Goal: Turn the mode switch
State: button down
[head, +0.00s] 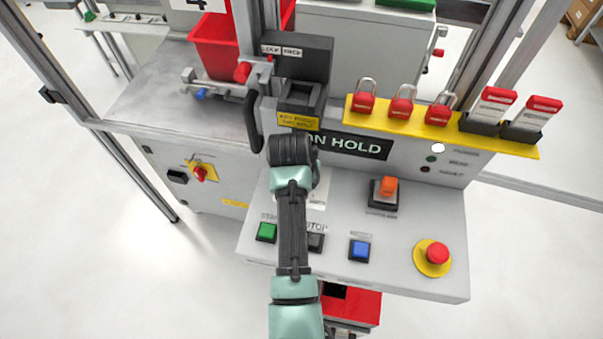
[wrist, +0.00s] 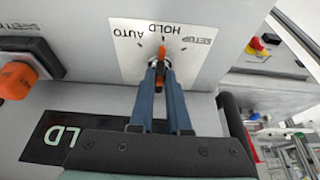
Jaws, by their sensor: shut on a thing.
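The mode switch (wrist: 161,51) is a small knob with an orange pointer on a white plate (wrist: 133,38) marked AUTO, HOLD and SETUP. Its pointer lies toward the HOLD mark in the wrist view. My gripper (wrist: 162,68) is shut on the knob, with one blue-grey finger on each side; the fingers hide part of it. In the head view my arm and wrist cover the switch, and only an edge of its white plate (head: 319,193) shows. A dark display (head: 356,146) above the panel reads "ON HOLD".
The panel also carries a green button (head: 266,232), a dark button (head: 315,242), a blue button (head: 359,249), an orange switch (head: 388,187) and a red emergency stop (head: 437,254). A black handle (head: 253,122) stands close by. Red padlocks (head: 401,105) hang on a yellow strip behind.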

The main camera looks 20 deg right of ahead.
dwell(0.3)
jog(key=c, duration=0.9)
grip_release()
jog(key=b+v, duration=0.2)
jog(key=v, duration=1.1)
